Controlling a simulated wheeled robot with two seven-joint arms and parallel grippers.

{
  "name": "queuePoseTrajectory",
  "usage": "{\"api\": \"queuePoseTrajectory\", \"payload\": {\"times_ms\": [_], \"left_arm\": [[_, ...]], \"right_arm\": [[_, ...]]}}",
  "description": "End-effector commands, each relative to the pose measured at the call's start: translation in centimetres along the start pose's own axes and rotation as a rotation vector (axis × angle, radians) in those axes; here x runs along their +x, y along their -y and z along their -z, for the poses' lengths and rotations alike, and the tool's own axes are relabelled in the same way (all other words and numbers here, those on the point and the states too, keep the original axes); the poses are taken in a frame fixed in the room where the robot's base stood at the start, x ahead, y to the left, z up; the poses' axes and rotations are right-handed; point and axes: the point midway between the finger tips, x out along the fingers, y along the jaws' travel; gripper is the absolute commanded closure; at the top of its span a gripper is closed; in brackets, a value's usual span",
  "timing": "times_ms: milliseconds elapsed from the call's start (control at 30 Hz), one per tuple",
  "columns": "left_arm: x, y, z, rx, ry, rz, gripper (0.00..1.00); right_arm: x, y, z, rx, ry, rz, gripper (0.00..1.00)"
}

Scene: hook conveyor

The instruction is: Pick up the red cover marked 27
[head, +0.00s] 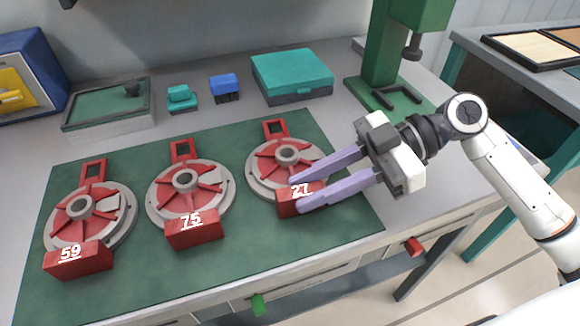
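The red cover whose block reads 27 or 21, partly hidden by my fingers, (268,163) lies at the right end of the green mat. It has a round grey rim, red spokes, a grey hub, a red loop handle at the back and a red block at the front. My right gripper (297,194) reaches in from the right. Its two lilac fingers are apart, one on either side of the number on the block. I cannot tell whether they touch it. My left gripper is not in view.
Similar covers marked 75 (186,205) and 59 (85,226) lie to the left on the green mat (140,163). Behind are a teal box (292,75), small teal and blue items, and a green-lidded case (108,105). A green press (390,50) stands at back right.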

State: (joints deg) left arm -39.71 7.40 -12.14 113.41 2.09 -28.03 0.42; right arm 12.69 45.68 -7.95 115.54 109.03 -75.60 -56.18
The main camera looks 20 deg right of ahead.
Motion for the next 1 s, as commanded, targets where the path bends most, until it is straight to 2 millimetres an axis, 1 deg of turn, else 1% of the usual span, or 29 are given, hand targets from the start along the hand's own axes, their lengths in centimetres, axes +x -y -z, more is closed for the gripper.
{"api": "queuePoseTrajectory", "payload": {"times_ms": [33,133,233,400,433,500,567,1000], "left_arm": [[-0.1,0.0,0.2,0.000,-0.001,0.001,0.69],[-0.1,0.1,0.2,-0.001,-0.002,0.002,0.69],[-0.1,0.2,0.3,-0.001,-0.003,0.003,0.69],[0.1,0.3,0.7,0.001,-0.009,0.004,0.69],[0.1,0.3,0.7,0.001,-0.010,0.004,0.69],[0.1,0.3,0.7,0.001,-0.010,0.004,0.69],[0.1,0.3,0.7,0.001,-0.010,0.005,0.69],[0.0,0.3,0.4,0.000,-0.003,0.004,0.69]], "right_arm": [[0.7,0.0,0.2,0.000,-0.002,0.001,0.75],[1.7,0.0,0.1,0.001,-0.001,0.000,0.75],[2.1,0.0,0.0,0.000,0.000,-0.002,0.75],[2.1,0.0,0.0,0.001,0.001,-0.002,0.75],[2.1,0.0,0.0,0.001,0.001,-0.002,0.78],[2.0,0.0,0.0,0.001,0.001,-0.002,0.90],[2.0,0.0,0.0,0.001,0.001,-0.002,1.00],[2.0,0.0,0.0,0.001,0.001,-0.002,1.00]]}}
